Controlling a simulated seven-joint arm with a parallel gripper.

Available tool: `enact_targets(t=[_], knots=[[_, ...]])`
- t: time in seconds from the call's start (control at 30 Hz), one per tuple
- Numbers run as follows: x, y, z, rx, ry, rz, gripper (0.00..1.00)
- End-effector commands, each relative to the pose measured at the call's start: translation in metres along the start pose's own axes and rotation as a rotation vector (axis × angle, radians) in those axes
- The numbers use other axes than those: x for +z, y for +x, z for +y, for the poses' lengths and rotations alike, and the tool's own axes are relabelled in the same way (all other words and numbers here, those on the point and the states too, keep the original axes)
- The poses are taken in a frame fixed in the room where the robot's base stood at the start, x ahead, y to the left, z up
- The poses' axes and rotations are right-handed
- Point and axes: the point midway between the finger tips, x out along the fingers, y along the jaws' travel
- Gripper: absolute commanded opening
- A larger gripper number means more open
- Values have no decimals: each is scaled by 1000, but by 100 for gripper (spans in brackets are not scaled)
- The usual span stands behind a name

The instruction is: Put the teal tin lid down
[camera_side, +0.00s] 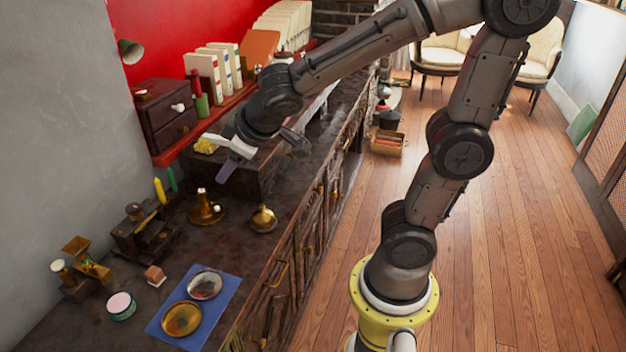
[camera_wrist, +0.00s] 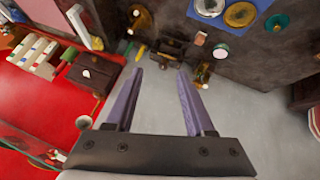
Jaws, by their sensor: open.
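A teal disc (camera_wrist: 278,22), which looks like the teal tin lid, lies on the dark counter near the top right of the wrist view. It does not show in the side view. A round tin (camera_side: 120,305) with a teal side and pale pink top stands on the counter at lower left in the side view; it also shows in the wrist view (camera_wrist: 221,52). My gripper (camera_wrist: 160,70) is open, with nothing between its two purple-grey fingers. In the side view my gripper (camera_side: 228,172) hangs above the counter, well away from the tin.
A blue mat (camera_side: 228,290) holds a silver dish (camera_side: 205,284) and a brass dish (camera_side: 181,318). Brass pieces (camera_side: 206,210), a dark wooden stand (camera_side: 140,232) and a small drawer box (camera_side: 168,115) stand around. The grey wall (camera_side: 60,120) is at left.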

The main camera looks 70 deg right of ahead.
Motion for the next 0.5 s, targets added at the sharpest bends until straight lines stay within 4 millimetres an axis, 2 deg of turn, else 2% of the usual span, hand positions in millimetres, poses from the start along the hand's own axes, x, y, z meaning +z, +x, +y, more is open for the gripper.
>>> enact_targets(t=[0.03, 0.13, 0.3, 0.5], knots=[[16, -18, 11, 6, 44, -16, 54], [51, -46, 18, -19, 107, -69, 54], [100, -84, 5, -121, 170, -124, 54], [126, -105, -14, -218, 184, -139, 54]])
